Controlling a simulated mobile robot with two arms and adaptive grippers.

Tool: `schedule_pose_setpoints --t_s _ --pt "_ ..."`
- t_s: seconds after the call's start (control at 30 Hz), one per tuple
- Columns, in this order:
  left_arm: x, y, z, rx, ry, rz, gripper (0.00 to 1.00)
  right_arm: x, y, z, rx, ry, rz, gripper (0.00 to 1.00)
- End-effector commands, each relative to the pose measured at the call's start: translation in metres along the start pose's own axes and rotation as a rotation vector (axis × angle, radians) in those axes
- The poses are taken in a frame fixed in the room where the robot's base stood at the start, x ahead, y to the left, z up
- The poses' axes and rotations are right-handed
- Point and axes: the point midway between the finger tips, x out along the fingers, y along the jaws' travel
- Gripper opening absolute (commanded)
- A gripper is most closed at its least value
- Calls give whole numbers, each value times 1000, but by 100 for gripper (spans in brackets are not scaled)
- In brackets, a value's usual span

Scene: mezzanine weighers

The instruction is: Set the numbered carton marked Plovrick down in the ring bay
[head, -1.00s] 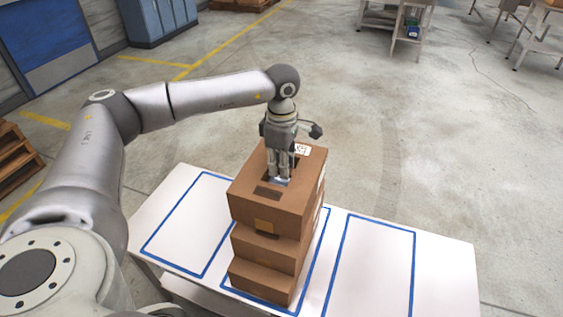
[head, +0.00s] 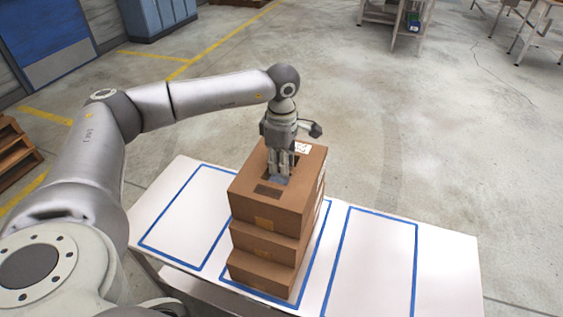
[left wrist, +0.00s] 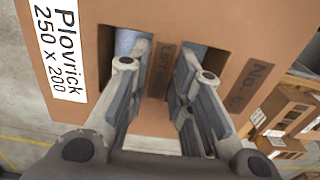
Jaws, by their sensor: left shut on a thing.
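The brown carton marked Plovrick (left wrist: 62,45) fills the upper left wrist view, with a white label reading "250 x 200" and dark printing. In the head view this carton (head: 262,211) is the top box of a stack. My left gripper (head: 279,178) points down into its top and is shut on it, with the fingers at the hand slots. Two more cartons, the middle one (head: 264,241) and the bottom one (head: 260,274), are below it. Whether the top carton touches the middle one I cannot tell. My right gripper is not in view.
The white table (head: 455,270) has blue outlined areas. The left area (head: 188,218) and right area (head: 372,262) are empty; the stack stands in the middle one. No ring mark is readable. More cartons (left wrist: 285,108) show at right in the left wrist view.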

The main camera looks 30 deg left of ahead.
Motion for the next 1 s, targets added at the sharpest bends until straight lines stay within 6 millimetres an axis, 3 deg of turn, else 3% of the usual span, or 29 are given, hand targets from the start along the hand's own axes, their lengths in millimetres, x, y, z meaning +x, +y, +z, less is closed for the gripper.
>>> schedule_pose_setpoints --t_s 0.37,0.4,0.57,0.87,1.0 --pt "4 0 0 0 -1 2 0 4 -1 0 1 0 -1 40" --pt "3 0 0 0 -1 2 25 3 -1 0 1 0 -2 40" --pt "4 0 0 0 -1 1 45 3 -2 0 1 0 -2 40" --pt "5 0 0 0 1 -1 46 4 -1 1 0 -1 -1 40" --pt "-5 0 0 0 -1 2 46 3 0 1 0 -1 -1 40"
